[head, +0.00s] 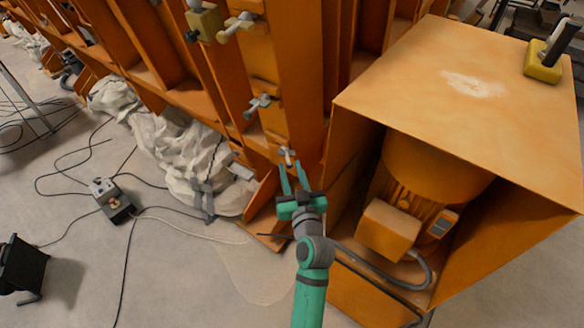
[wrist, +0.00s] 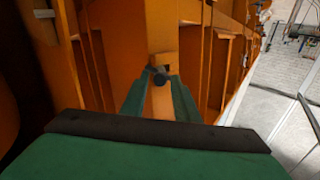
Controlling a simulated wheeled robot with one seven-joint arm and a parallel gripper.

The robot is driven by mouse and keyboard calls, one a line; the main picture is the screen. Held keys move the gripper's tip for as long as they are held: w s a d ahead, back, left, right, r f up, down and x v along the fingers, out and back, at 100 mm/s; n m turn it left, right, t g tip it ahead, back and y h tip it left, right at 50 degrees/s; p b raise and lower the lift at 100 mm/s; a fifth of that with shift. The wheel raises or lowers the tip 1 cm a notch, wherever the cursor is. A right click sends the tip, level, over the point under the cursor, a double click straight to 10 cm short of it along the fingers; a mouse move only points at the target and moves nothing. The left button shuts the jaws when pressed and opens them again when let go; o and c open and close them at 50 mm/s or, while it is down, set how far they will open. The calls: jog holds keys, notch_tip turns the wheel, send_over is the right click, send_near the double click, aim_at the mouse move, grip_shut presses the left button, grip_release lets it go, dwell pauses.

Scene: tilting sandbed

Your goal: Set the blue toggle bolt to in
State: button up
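My green gripper (head: 291,168) points up the orange post, its two fingers apart. A small grey toggle bolt (head: 286,153) sits on the post just beyond the fingertips. The wrist view shows a bolt with a dark round knob (wrist: 160,77) in line with the gap between my fingers (wrist: 157,95). I cannot tell whether the fingers touch it. A blue-grey toggle bolt (head: 258,105) is higher on the same post, with its handle sticking out. The colours are dull, so I cannot tell surely which bolt is the blue one.
An orange housing (head: 450,60) with a motor inside stands close on the right. A yellow block with a black lever (head: 545,62) is on top. A yellow-plated toggle (head: 206,24) is higher on the frame. Crumpled pale sheeting (head: 180,150) and cables lie left; some floor is clear.

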jog(key=shift+w+a, duration=0.1)
jog(key=shift+w, duration=0.5)
